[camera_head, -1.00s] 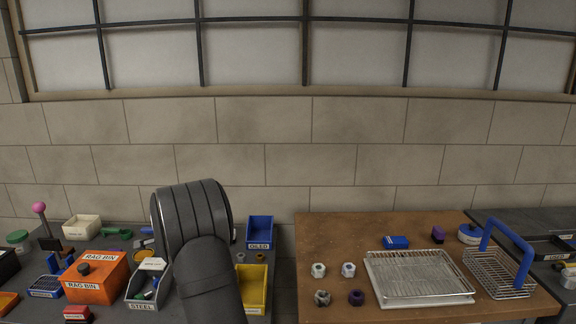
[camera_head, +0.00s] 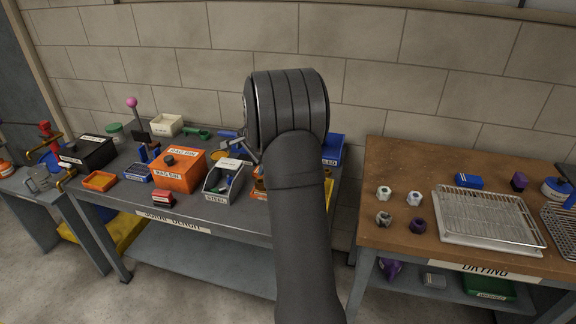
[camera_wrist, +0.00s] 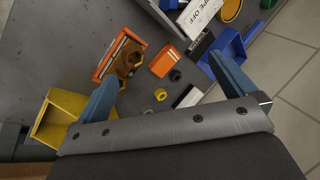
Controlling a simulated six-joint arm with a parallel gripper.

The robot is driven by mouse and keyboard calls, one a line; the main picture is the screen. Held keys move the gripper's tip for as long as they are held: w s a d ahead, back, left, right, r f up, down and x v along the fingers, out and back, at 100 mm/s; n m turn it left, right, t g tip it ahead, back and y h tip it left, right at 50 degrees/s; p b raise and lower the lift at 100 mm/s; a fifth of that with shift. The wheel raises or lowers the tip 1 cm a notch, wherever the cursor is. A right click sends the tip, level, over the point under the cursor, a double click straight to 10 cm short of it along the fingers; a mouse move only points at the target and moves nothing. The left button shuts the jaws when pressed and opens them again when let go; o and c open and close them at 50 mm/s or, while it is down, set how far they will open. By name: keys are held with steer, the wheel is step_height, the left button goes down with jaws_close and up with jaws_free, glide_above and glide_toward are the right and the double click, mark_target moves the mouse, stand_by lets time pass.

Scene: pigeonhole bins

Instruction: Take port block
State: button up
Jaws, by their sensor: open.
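My gripper (camera_wrist: 162,70) is open in the wrist view, its two blue-grey fingers wide apart above a dark bench top. Nothing is held between them. Below and between the fingers lie a small orange block (camera_wrist: 164,61) and a brown-gold block with a dark hole (camera_wrist: 127,59). The brown-gold block sits against an orange frame (camera_wrist: 108,60), nearer the left finger. I cannot tell for certain which piece is the port block. In the head view my arm hides the gripper and the bench under it.
A yellow bin (camera_wrist: 50,125) is by the left finger and a blue bin (camera_wrist: 228,47) by the right. A black ring (camera_wrist: 175,75) and yellow ring (camera_wrist: 160,95) lie between. In the head view are an orange rag bin (camera_head: 178,172) and a wire rack (camera_head: 485,218) on the brown table.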

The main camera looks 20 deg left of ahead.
steer(key=s+d+r+n+h, duration=0.3)
steer(key=s+d+n+h, duration=0.1)
steer(key=n, duration=0.2)
steer(key=shift+t, duration=0.3)
steer(key=x, duration=1.7)
steer(key=shift+w+d, duration=0.1)
steer(key=shift+w, duration=0.05)
steer(key=shift+c, duration=0.2)
steer(key=c, duration=1.1)
